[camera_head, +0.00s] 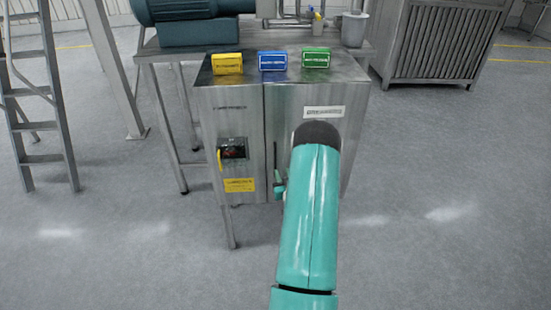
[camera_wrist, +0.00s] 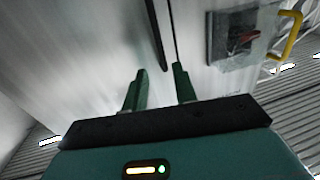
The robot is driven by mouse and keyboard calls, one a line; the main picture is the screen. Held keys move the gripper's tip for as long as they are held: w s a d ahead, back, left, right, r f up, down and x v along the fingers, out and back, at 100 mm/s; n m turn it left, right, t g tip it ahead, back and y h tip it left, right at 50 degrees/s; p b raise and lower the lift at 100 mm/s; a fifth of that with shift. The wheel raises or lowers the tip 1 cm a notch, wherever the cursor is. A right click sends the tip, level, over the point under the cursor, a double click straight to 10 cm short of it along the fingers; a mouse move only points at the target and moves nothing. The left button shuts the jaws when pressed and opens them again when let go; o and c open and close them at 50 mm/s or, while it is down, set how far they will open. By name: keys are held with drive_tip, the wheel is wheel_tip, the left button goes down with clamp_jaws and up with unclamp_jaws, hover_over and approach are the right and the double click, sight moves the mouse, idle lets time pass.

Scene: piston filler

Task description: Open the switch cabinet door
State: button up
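The switch cabinet (camera_head: 228,115) is a steel box with a vertical seam between a left panel and a wider right-hand door (camera_head: 285,110). The door looks shut; my arm hides much of it. My gripper (camera_wrist: 159,70) is close to the cabinet front, its two green fingers apart with nothing visibly clamped. In the head view a green finger part (camera_head: 280,184) shows low beside the seam. In the wrist view a dark slim bar (camera_wrist: 156,34), perhaps the door handle, runs along the seam and ends near the gap between the fingertips. Contact cannot be told.
A red switch (camera_head: 233,149) with a yellow loop (camera_wrist: 290,35) is on the left panel. Yellow (camera_head: 227,63), blue (camera_head: 272,60) and green (camera_head: 316,58) boxes sit on top. A ladder (camera_head: 40,95) stands left; a slatted steel unit (camera_head: 435,45) stands back right. Floor at right is clear.

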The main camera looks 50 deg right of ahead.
sight(275, 157)
drive_tip(key=x, duration=1)
drive_tip(key=shift+w+d, duration=0.15)
drive_tip(key=shift+w, duration=0.05)
clamp_jaws()
